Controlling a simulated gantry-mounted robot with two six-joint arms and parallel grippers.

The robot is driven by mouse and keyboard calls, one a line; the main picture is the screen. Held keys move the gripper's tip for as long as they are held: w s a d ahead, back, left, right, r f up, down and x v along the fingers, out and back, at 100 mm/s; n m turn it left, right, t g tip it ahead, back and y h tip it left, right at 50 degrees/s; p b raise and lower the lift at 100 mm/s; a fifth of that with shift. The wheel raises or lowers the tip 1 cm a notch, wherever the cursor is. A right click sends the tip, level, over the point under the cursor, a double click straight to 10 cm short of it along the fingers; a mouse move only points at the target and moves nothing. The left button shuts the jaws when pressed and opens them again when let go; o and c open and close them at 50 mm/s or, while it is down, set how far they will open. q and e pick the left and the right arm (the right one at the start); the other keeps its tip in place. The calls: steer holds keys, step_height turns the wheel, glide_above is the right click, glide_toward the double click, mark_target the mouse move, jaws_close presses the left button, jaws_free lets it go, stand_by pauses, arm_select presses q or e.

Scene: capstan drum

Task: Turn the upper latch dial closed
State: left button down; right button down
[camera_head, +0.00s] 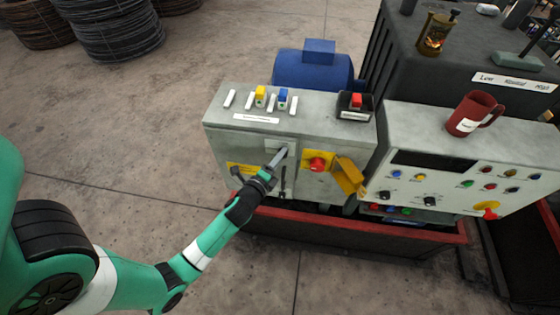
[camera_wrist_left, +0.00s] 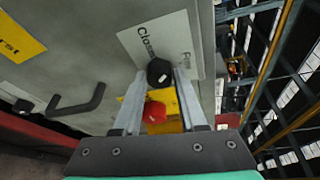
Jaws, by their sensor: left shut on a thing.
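The upper latch dial is a small round black knob (camera_wrist_left: 158,71) with a short white mark. It sits on a white label plate (camera_wrist_left: 128,44) reading "Closed" and "Free", on the front of the grey cabinet (camera_head: 235,140). My left gripper (camera_head: 281,157) reaches the cabinet front from the lower left. In the left wrist view its fingers (camera_wrist_left: 159,80) stand on both sides of the knob, shut on it. The gripper hides the knob in the head view. I cannot tell which word the mark points at. My right gripper is not in view.
A red button (camera_head: 317,164) on a yellow plate sits right of the gripper, beside a yellow flap (camera_head: 349,176). A black handle (camera_wrist_left: 77,103) juts from the cabinet front. A control panel (camera_head: 460,160) with knobs and a red mug (camera_head: 473,113) stand at right.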

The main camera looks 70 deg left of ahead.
arm_select(q)
steer(key=shift+f+n+t+y+b, duration=0.15)
steer(key=shift+n+t+y+b, duration=0.25)
steer(key=shift+n+b, duration=1.65)
steer(key=shift+f+n+t+y+b, duration=0.1)
steer(key=shift+n+t+y+b, duration=0.6)
steer(key=shift+b, duration=2.3)
steer(key=shift+f+n+t+y+b, duration=0.1)
steer(key=shift+f+n+b, duration=0.05)
steer(key=shift+n+b, duration=2.05)
steer(key=shift+m+b, duration=0.25)
steer(key=shift+b, duration=0.1)
steer(key=shift+c, duration=2.3)
jaws_free()
